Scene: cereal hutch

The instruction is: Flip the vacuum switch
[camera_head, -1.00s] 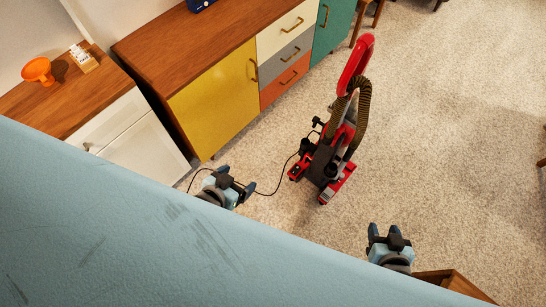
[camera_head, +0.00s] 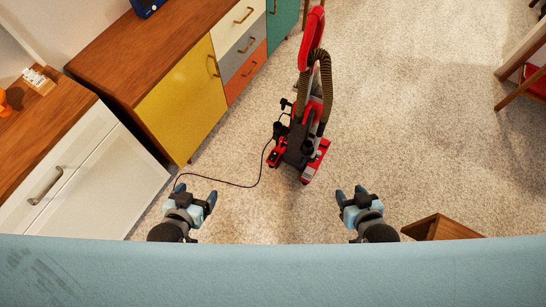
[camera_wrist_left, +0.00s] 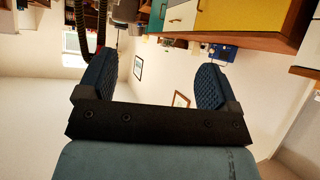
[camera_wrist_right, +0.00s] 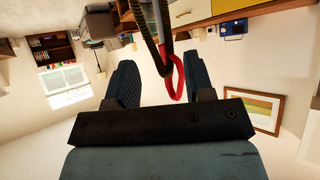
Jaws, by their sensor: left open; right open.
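A red upright vacuum (camera_head: 312,115) with a black base and a ribbed hose stands on the carpet ahead of me in the head view. Its cord lies on the carpet to the left. I cannot make out the switch on it. My left gripper (camera_head: 196,196) is open and empty, nearer to me than the vacuum and to its left. My right gripper (camera_head: 352,193) is open and empty, nearer to me and to the vacuum's right. The vacuum's red handle (camera_wrist_right: 175,78) and hose show beyond the right fingers in the right wrist view. Neither gripper touches the vacuum.
A long wooden sideboard with a yellow door (camera_head: 180,105) runs along the left wall. A white cabinet (camera_head: 100,180) stands nearer on the left. A small brown wooden piece (camera_head: 440,228) is beside my right arm. Carpet is open to the vacuum's right.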

